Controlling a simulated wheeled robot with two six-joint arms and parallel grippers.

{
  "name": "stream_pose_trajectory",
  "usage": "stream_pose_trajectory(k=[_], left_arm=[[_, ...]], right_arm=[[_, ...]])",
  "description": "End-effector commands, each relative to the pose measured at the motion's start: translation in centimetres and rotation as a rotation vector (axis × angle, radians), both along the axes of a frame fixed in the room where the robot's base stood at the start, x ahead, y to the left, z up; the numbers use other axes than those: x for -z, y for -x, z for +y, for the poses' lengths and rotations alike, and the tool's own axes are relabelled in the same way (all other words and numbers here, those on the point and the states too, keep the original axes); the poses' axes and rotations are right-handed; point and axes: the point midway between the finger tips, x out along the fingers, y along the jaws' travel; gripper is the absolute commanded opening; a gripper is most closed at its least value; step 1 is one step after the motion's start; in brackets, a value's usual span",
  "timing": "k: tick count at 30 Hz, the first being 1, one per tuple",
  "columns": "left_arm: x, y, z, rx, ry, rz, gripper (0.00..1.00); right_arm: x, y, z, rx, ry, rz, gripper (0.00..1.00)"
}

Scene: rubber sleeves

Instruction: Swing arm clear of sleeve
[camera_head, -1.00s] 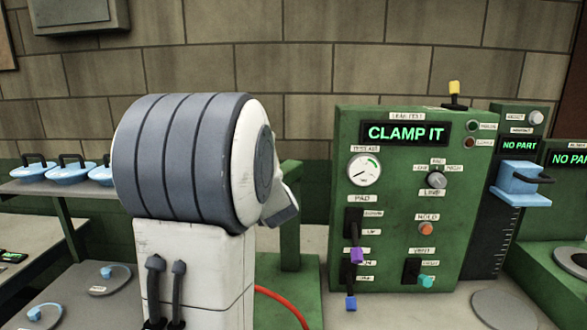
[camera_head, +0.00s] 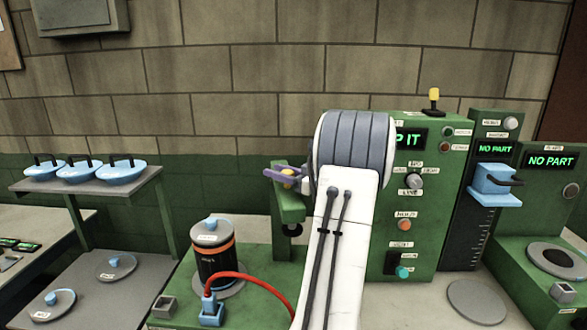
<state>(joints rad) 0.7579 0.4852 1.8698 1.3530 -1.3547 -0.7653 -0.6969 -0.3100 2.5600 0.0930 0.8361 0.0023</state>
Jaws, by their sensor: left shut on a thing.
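My left arm comes down in front of the bench. Its gripper (camera_head: 286,176) shows as purple-grey fingers beside the arm link, at the top of the post. The fingers are closed around a small yellow knob (camera_head: 288,184). The rest of the gripper is hidden behind my arm. My right gripper is out of view.
A green test panel (camera_head: 440,190) stands behind my arm, its display partly covered. A red hose (camera_head: 262,287) runs to a blue connector (camera_head: 211,311) in front of the sleeve. A shelf (camera_head: 95,190) with blue-lidded parts is at left.

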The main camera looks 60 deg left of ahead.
Motion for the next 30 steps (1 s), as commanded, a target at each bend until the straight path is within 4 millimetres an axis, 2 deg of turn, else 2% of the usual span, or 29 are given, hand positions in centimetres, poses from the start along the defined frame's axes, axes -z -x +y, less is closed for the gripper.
stream_pose_trajectory(k=[15, 16, 18, 30], left_arm=[[-0.3, 0.28, 0.42, -0.024, -0.008, -0.002, 0.0], [-0.31, 0.27, 0.42, -0.024, -0.008, -0.002, 0.5], [-0.3, 0.27, 0.42, -0.024, -0.008, -0.002, 0.73], [-0.02, 0.01, -0.18, -0.025, -0.004, -0.002, 0.73]], right_arm=[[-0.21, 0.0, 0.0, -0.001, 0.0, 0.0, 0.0], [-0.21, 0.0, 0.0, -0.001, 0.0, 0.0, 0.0], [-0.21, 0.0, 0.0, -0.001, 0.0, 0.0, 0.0], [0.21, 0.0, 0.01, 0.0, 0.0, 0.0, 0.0]])
